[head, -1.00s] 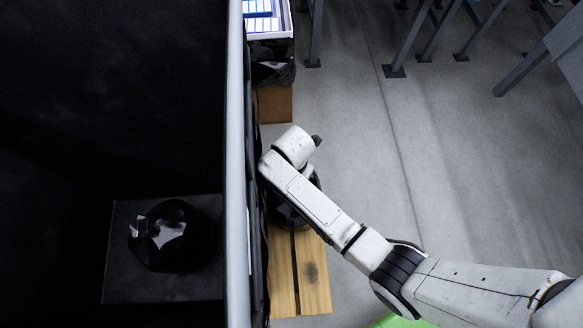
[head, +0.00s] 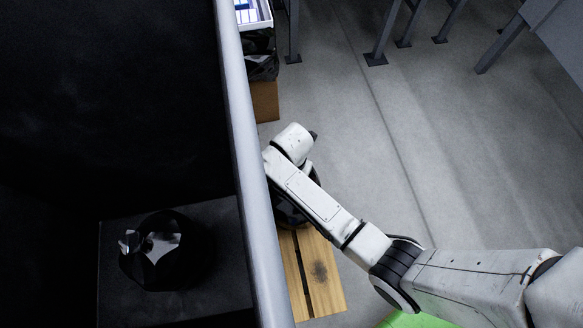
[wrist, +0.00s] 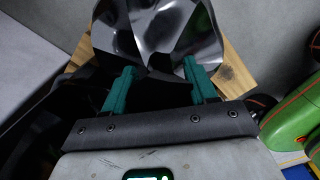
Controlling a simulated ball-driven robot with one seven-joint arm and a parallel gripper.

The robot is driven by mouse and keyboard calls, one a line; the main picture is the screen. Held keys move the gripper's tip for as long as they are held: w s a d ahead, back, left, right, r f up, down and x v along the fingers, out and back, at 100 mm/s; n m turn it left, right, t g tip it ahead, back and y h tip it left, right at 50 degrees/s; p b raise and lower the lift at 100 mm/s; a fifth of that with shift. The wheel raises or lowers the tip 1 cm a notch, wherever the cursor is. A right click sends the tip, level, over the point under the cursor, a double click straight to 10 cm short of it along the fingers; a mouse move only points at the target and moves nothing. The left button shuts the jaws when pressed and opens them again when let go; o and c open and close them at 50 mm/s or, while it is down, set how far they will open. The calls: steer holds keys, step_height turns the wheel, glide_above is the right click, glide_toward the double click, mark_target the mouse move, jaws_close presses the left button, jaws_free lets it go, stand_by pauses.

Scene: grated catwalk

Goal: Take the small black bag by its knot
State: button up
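In the wrist view a shiny, creased black bag (wrist: 155,28) lies just beyond my fingertips, over wooden slats. My gripper (wrist: 159,70) is open, its two teal fingers spread wide with nothing held between them. The bag's near edge reaches the fingertips; I cannot tell whether they touch it. I cannot make out the knot clearly. In the head view a dark rounded bag (head: 291,211) shows partly on the wooden slats, mostly hidden under my white arm, and my fingers are hidden there. Another black bag (head: 178,262) with a shiny opening sits on a dark block at left.
A pale rail (head: 245,130) tops a dark wall between the left black bag and my arm. Wooden slats (head: 326,286) lie on the floor beside it. A brown box (head: 265,101) stands farther up. A green and orange object (wrist: 292,118) is at the wrist view's right. Grey floor is open at right.

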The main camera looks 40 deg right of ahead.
jaws_close()
stand_by(0.3)
stand_by(0.9)
